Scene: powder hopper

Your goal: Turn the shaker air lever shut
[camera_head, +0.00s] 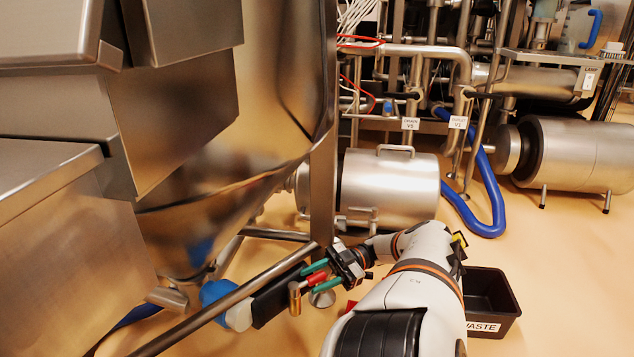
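A small brass valve (295,298) with a red lever handle (317,278) sits low at the picture's centre, beside the dark box under the steel hopper. I take this as the shaker air lever. My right gripper (320,275) reaches it from the right. Its two green fingertips lie on either side of the red handle. The fingers are apart, but I cannot tell whether they press on the handle or only stand around it. My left gripper is not in view.
The steel hopper (215,180) fills the left. A slanted steel tube (225,303) runs close by the valve. A black waste bin (487,327) stands at the right of my arm. A steel cylinder (390,190) and blue hose (490,190) are behind.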

